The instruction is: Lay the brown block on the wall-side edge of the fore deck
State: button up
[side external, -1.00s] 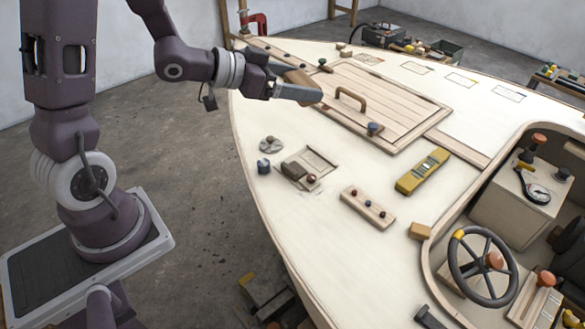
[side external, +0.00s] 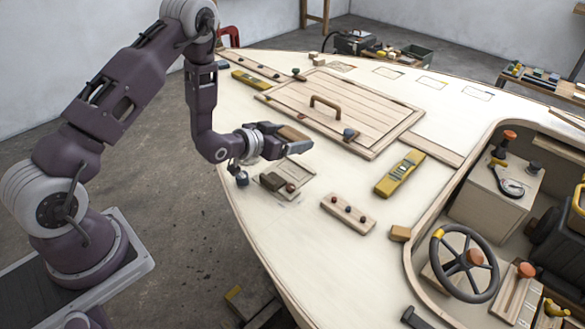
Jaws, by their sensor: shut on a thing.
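My gripper (side external: 297,141) is shut on a brown block (side external: 291,133), whose upper face shows between the fingers. My gripper is over the left part of the cream fore deck (side external: 245,118). The block's underside is hidden, and the gap between it and the deck is hard to judge. The deck's back left edge, towards the wall, carries a long wooden strip (side external: 262,68) with small knobs. A yellow level (side external: 250,80) lies just in front of that strip.
Below my gripper are a darker brown piece (side external: 272,181) and a dark blue knob (side external: 242,179). A panelled hatch (side external: 345,110) with a handle fills the deck's middle. A knobbed wooden bar (side external: 348,212) and another yellow level (side external: 400,174) lie nearer the cockpit.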

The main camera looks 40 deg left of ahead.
aim_at(291, 171)
notch_tip(291, 171, down, 8)
jog(key=shift+s+f, duration=0.1)
jog(key=shift+f, duration=0.15)
jog(key=o, duration=1.3)
